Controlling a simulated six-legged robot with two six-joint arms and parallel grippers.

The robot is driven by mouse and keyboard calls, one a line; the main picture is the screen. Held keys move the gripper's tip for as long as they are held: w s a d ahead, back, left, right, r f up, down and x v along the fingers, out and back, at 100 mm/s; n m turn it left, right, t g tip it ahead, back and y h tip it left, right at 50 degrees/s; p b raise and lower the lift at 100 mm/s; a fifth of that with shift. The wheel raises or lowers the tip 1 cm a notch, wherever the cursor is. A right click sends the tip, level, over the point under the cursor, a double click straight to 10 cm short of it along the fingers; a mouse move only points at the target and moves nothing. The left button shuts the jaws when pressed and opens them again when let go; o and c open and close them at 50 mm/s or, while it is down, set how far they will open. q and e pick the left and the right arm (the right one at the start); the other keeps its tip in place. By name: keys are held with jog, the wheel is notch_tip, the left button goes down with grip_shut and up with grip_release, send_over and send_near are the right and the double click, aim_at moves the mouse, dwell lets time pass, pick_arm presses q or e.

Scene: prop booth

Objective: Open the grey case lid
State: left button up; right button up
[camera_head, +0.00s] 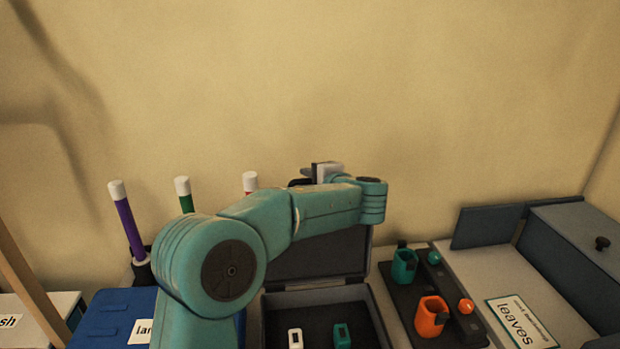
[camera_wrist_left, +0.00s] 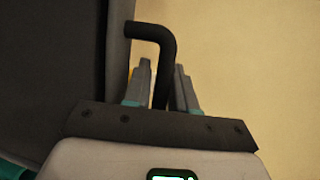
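The grey case (camera_head: 322,297) stands open below my left arm, with its lid (camera_head: 318,258) raised about upright at the back. My left gripper (camera_head: 323,172) is above the lid's top edge, partly hidden by my own wrist. In the left wrist view, the black bent handle (camera_wrist_left: 162,60) lies between the fingers of my left gripper (camera_wrist_left: 163,88), which close in on both sides of it. The lid (camera_wrist_left: 62,55) fills the left of that view. My arm hides part of the lid in the head view. My right gripper is not in view.
A white item (camera_head: 295,338) and a teal item (camera_head: 342,335) lie inside the case. To the right, a dark tray (camera_head: 405,297) holds teal and orange cups. A "leaves" box (camera_head: 515,320) stands farther right. Upright markers (camera_head: 129,220) and a blue box (camera_head: 105,320) are left.

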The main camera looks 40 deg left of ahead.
pick_arm(q)
grip_shut()
jog(key=shift+f, duration=0.15)
jog(key=s+d+r+y+b, duration=0.1)
jog(key=s+d+y+b, duration=0.1)
jog(key=b, duration=0.7)
jog(key=s+d, duration=0.1)
jog(key=d, duration=0.1)
jog(key=shift+s+d+n+t, duration=0.3)
jog(key=shift+d+n, duration=0.05)
jog(key=shift+n, duration=0.05)
grip_release()
jog(key=b+v, duration=0.1)
jog(key=v, duration=1.5)
jog(key=shift+d+f, duration=0.15)
jog(key=shift+f, duration=0.1)
